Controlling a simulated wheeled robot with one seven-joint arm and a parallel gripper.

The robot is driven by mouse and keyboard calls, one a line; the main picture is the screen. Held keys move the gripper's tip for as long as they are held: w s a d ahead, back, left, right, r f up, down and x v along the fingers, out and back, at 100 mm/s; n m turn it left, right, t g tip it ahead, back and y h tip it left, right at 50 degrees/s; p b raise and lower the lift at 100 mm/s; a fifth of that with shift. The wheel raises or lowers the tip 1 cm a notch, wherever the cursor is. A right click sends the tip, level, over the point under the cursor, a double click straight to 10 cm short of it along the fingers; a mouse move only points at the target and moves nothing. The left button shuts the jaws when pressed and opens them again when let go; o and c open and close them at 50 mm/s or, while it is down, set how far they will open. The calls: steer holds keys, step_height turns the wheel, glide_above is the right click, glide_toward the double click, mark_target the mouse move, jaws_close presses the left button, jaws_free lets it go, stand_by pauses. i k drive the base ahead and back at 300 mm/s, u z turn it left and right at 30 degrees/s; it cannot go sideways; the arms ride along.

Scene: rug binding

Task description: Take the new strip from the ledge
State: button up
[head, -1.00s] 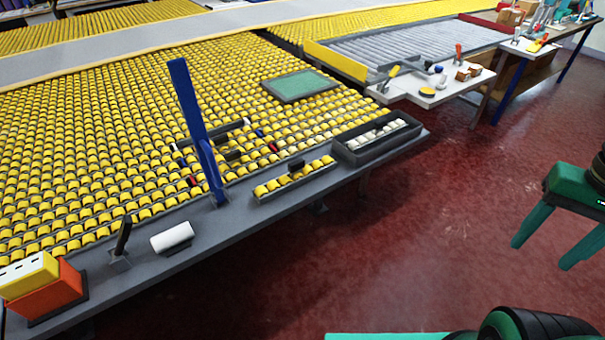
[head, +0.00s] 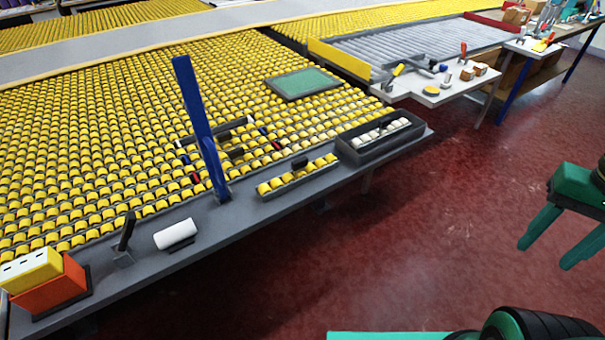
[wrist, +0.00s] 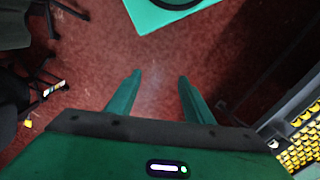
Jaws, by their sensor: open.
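A short strip of yellow rollers with a black grip on top (head: 298,176) lies on the grey ledge (head: 240,208) along the front of the roller table. A second strip, with white rollers (head: 380,134), sits in a dark tray (head: 352,154) at the ledge's right end. I cannot tell which of the two is the new one. My green gripper (head: 546,252) hangs at the far right over the red floor, well away from the ledge. In the wrist view its fingers (wrist: 160,80) are apart with only floor between them.
A blue post (head: 196,118) stands on the ledge left of the yellow strip. A white roll (head: 175,234), a black upright piece (head: 126,232) and an orange and yellow box (head: 50,285) are farther left. A white side table (head: 440,92) holds tools. Floor before the ledge is clear.

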mark_target(302, 171)
steer(key=z, duration=1.5)
steer(key=k, duration=1.65)
steer(key=u, duration=1)
steer(key=i, duration=1)
steer(key=z, duration=0.05)
